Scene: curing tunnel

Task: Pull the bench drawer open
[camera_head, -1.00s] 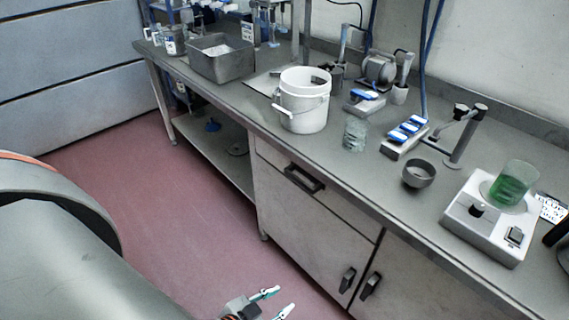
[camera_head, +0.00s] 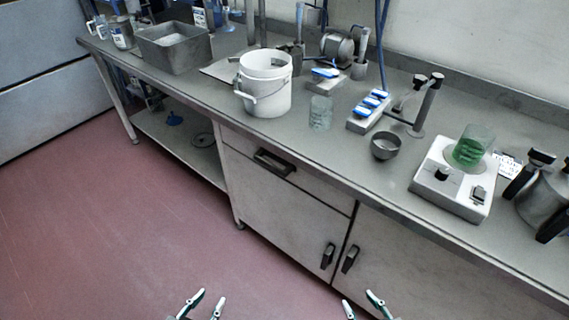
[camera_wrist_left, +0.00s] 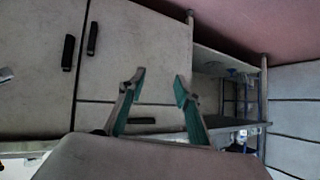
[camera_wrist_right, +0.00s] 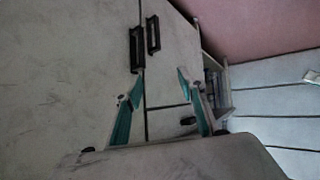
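The bench drawer (camera_head: 300,178) is a grey front under the benchtop with a dark handle (camera_head: 273,162) at its left part. The drawer looks shut, flush with the cupboard doors below. In the left wrist view, the drawer (camera_wrist_left: 165,116) lies behind my left gripper's fingers, and its handle (camera_wrist_left: 143,121) shows between them. My left gripper (camera_head: 204,303) is open and empty, low in front of the bench and apart from the handle. My right gripper (camera_head: 360,304) is open and empty, low in front of the cupboard doors. The right wrist view shows its spread fingers (camera_wrist_right: 158,88).
Two cupboard doors with dark handles (camera_head: 328,256) (camera_head: 350,259) are below. On the bench (camera_head: 215,105) stand a white bucket (camera_head: 264,92), a glass beaker (camera_head: 320,113), a dark bowl (camera_head: 385,146) and a white stirrer plate (camera_head: 440,195). The red floor (camera_head: 90,240) in front is clear.

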